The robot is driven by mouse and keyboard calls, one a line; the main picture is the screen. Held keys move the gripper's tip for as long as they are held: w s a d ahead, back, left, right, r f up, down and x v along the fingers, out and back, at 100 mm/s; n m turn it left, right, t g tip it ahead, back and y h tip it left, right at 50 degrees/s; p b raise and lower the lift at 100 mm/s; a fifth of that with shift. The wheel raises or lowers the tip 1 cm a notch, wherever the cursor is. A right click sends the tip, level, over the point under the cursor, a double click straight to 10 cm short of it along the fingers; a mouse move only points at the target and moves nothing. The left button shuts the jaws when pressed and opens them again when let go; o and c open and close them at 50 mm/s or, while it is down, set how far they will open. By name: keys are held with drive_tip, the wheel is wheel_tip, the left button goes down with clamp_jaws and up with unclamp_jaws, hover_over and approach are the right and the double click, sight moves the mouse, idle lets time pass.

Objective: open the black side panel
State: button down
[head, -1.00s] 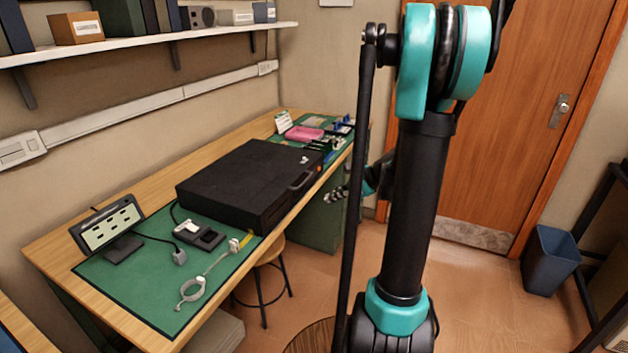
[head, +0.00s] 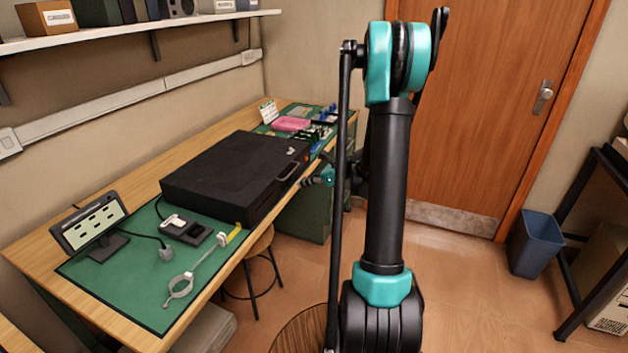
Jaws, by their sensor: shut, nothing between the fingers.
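A large flat black case (head: 235,168) lies on the green-matted workbench in the head view. Its dark side panel (head: 268,206) faces the room and looks closed. A dark handle (head: 288,171) sits on that side near the far right corner. My gripper (head: 306,182) is just right of the handle, small and partly dark against the bench. It is shut and empty. I cannot tell whether its tips touch the handle or the case. My arm's upright links hide some of the area behind it.
On the bench (head: 30,248) stand a small display (head: 90,227), a black device (head: 187,229) and a wrist strap (head: 180,288). A pink tray (head: 291,124) lies beyond the case. A stool (head: 260,243) stands under the bench edge. A blue bin (head: 536,243) is at right.

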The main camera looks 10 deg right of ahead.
drive_tip(key=shift+w+a+r, duration=0.15)
drive_tip(key=shift+a+r, duration=0.05)
drive_tip(key=shift+r, duration=0.8)
drive_tip(key=shift+w+a+r, duration=0.1)
drive_tip(key=shift+a+r, duration=0.1)
drive_tip(key=shift+r, duration=0.8)
